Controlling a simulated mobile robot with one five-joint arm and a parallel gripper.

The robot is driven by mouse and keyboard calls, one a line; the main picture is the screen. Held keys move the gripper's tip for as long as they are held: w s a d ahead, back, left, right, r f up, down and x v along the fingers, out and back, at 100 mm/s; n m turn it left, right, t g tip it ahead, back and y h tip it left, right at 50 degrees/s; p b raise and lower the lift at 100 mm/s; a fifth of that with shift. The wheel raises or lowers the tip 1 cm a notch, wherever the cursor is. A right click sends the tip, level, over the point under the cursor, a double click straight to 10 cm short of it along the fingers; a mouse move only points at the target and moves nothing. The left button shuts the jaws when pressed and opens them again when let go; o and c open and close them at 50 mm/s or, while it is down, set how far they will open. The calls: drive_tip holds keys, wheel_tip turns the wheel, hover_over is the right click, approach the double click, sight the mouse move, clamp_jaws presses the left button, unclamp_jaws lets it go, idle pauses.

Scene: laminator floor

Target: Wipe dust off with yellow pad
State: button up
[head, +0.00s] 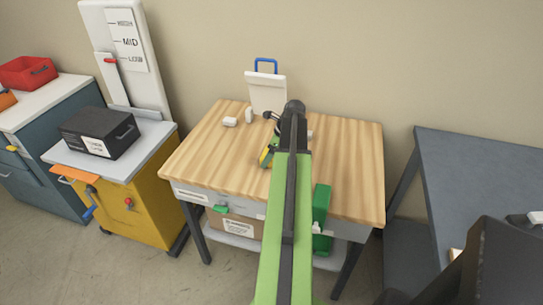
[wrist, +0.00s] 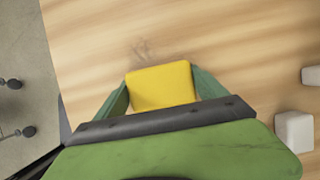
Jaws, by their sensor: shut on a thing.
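My gripper (wrist: 163,92) is shut on the yellow pad (wrist: 161,86), with one green finger against each side of it in the wrist view. In the head view my gripper (head: 270,148) is over the left middle of the wooden tabletop (head: 345,160), and only a sliver of yellow shows, the rest hidden by my arm. A faint grey dust smudge (wrist: 144,50) lies on the wood just beyond the pad's far edge in the wrist view. I cannot tell whether the pad touches the wood.
Small white blocks (head: 230,121) (wrist: 293,131) and a white board with a blue handle (head: 267,91) stand toward the table's back. A yellow cabinet (head: 135,210) with a black box (head: 98,132) is at left. A dark grey table (head: 480,170) is at right.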

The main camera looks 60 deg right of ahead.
sight(262, 160)
drive_tip(key=shift+w+a, duration=0.3)
drive_tip(key=shift+w, duration=0.55)
drive_tip(key=shift+s+a+f, duration=0.1)
drive_tip(key=shift+s+a, duration=0.15)
drive_tip(key=shift+a, duration=0.45)
drive_tip(key=shift+s+a+r, duration=0.1)
drive_tip(key=shift+s+a, duration=0.2)
drive_tip(key=shift+a, duration=0.4)
drive_tip(key=shift+s+a+f, duration=0.1)
drive_tip(key=shift+s+a, duration=0.15)
drive_tip(key=shift+a, duration=0.45)
drive_tip(key=shift+s+a, duration=0.25)
drive_tip(key=shift+a, duration=0.55)
drive_tip(key=shift+s+a, duration=0.2)
drive_tip(key=shift+a, duration=0.6)
drive_tip(key=shift+w, duration=0.15)
drive_tip(key=shift+w+a, duration=0.15)
drive_tip(key=shift+w, duration=0.5)
drive_tip(key=shift+w+a, duration=0.15)
drive_tip(key=shift+w, duration=0.45)
drive_tip(key=shift+w+d, duration=0.25)
drive_tip(key=shift+d, duration=0.55)
drive_tip(key=shift+w+d, duration=0.25)
drive_tip(key=shift+d, duration=0.55)
drive_tip(key=shift+w+d, duration=0.2)
drive_tip(key=shift+d, duration=0.5)
drive_tip(key=shift+w+d, duration=0.25)
drive_tip(key=shift+d, duration=0.4)
drive_tip(key=shift+w+d, duration=0.2)
drive_tip(key=shift+d, duration=0.5)
